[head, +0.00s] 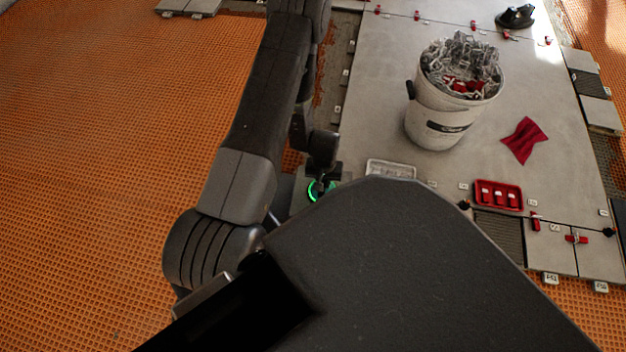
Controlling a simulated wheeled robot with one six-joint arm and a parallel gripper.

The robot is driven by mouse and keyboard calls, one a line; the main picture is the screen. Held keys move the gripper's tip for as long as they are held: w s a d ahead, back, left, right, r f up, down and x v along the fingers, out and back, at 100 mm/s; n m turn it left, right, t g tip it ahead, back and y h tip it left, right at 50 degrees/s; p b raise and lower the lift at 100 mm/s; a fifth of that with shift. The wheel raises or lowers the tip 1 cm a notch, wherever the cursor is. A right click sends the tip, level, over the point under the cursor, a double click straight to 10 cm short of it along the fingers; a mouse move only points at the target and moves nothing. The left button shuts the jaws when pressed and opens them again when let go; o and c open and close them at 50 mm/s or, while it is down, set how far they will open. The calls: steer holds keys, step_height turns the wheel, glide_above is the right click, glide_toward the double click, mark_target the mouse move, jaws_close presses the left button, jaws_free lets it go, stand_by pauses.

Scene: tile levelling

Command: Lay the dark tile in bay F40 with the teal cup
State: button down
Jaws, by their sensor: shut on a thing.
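My gripper (322,178) points down left of the middle of the head view, partly hidden by my arm. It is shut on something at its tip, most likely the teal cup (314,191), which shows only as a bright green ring. A grey slab surface lies around and under this ring; I cannot tell whether the cup touches it. I cannot make out the dark tile for certain. One open bay with dark ribbed bedding (498,232) lies at the lower right, and another (588,84) at the right edge. I cannot read which bay is F40.
A white bucket (440,125) full of clips stands on the grey tiled floor. Near it are a red cloth (524,139), a red tray (497,195), a white tray (391,169) and a black suction tool (515,17). Orange matting (110,150) fills the left. My body blocks the bottom middle.

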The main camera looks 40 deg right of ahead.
steer(key=s+d+b, duration=0.8)
steer(key=s+d, duration=1.8)
steer(key=s, duration=0.3)
steer(key=shift+s+d, duration=0.15)
steer(key=shift+s, duration=0.25)
stand_by(0.5)
